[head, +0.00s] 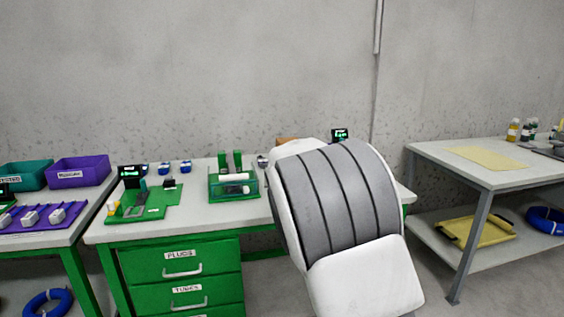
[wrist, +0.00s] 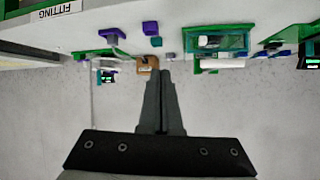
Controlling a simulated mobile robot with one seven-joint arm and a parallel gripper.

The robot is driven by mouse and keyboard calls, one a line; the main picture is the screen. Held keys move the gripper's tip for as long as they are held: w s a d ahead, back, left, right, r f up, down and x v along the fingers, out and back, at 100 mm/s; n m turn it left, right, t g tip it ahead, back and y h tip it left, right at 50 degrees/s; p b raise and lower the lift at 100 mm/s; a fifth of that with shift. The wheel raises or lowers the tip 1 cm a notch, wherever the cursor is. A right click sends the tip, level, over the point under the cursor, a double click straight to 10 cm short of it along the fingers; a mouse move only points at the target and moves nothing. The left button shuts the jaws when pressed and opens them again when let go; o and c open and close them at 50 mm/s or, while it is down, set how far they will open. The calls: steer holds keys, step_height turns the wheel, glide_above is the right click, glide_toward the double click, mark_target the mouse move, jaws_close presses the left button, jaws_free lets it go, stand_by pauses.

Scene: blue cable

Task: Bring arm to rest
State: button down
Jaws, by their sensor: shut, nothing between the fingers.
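My white and grey arm (head: 340,205) is raised in the head view and covers the middle and right part of the green-legged workbench (head: 205,215). It hides my gripper in that view. In the wrist view my gripper (wrist: 163,73) is shut and empty, its two dark fingers together. Its tips appear just below a small orange-brown block (wrist: 147,63) in the picture. I cannot tell how far apart they are.
A green tray (head: 233,197) and a green mat (head: 172,193) lie on the bench. Teal and purple bins (head: 80,180) stand left. A right table (head: 440,157) has a blue coil (head: 545,219) on its shelf. Another blue coil (head: 48,302) sits low left.

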steer(key=s+d+r+g, duration=0.1)
steer(key=s+d+r, duration=0.1)
steer(key=s+d, duration=0.35)
steer(key=s+d+r+m+g, duration=0.1)
steer(key=s+d, duration=0.2)
steer(key=s, duration=0.6)
steer(key=s+d+r+g, duration=0.2)
steer(key=s+d, duration=0.3)
steer(key=s, duration=0.2)
steer(key=s+d+f+n+g, duration=0.1)
steer(key=s+f, duration=0.2)
steer(key=s, duration=1)
steer(key=s+d+f+g, duration=0.1)
steer(key=s+f, duration=0.1)
steer(key=s, duration=1.1)
step_height(320, 180, up, 23)
steer(key=p, duration=2.3)
steer(key=shift+w+d+h, duration=0.15)
steer(key=shift+w+h, duration=0.05)
steer(key=shift+h, duration=0.2)
steer(key=shift+f, duration=0.1)
